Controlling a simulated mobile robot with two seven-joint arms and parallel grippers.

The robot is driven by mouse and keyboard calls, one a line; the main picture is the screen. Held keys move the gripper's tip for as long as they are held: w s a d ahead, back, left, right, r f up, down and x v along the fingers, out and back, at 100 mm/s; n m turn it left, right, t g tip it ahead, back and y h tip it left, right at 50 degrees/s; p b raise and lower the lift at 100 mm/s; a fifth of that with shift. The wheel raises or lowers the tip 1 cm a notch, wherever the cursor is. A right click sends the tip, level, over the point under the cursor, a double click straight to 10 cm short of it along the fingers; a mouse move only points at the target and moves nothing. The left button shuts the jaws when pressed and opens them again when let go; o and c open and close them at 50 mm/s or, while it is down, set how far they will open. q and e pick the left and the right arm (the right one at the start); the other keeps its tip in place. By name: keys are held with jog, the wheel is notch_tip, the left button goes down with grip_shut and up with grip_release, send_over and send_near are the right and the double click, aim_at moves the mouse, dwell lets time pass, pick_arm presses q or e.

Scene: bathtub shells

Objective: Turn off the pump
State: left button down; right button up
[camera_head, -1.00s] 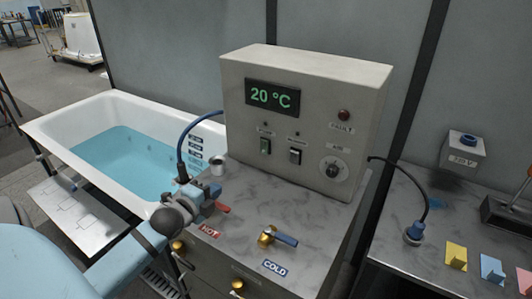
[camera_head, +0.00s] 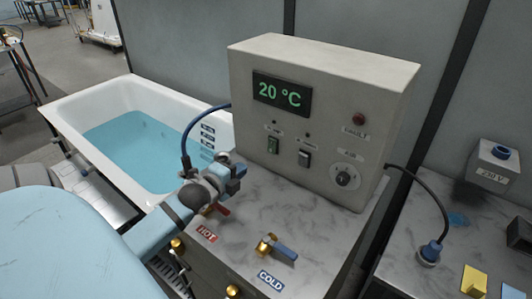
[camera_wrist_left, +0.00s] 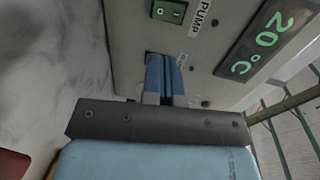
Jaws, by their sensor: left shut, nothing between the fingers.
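The control box (camera_head: 320,110) carries a green rocker switch (camera_head: 273,145) on the left and a black rocker switch (camera_head: 305,158) to its right. In the left wrist view the green switch (camera_wrist_left: 168,12) sits beside the PUMP label (camera_wrist_left: 202,14). My left gripper (camera_head: 238,173) is shut and empty, above the counter and a little left of and below the green switch. In the wrist view its blue fingers (camera_wrist_left: 165,80) point at the panel, offset from the green switch, and cover the area beside the second label. Contact cannot be told. My right gripper is out of view.
A filled bathtub (camera_head: 150,145) stands left. A blue hose (camera_head: 188,135) rises behind my gripper. Red and blue tap levers sit on the counter (camera_head: 315,225) by HOT and COLD labels. A dial (camera_head: 345,177) is on the box's right. The display reads 20 °C.

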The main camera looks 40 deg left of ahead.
aim_at(270, 150)
pick_arm(q)
jog(key=w, duration=0.3)
jog(key=w+f+p, duration=0.1)
jog(key=w, duration=0.3)
jog(key=w+a, duration=0.1)
jog(key=w, duration=0.3)
jog(key=shift+a+f, duration=0.1)
jog(key=shift+f, duration=0.05)
jog(key=shift+w+f, duration=0.2)
jog(key=shift+w, duration=0.45)
jog(key=shift+w+a+f+b, duration=0.15)
jog(key=shift+f+b, duration=0.2)
jog(key=shift+b, duration=0.2)
jog(key=shift+r, duration=0.35)
jog(key=shift+s+f+t, duration=0.1)
jog(key=shift+s+t, duration=0.2)
jog(key=shift+s, duration=0.15)
jog(key=s+d+r, duration=0.1)
jog(key=s, duration=1.2)
jog(key=shift+d+r+b, duration=0.15)
jog(key=shift+d+b, duration=0.2)
jog(key=shift+b, duration=0.05)
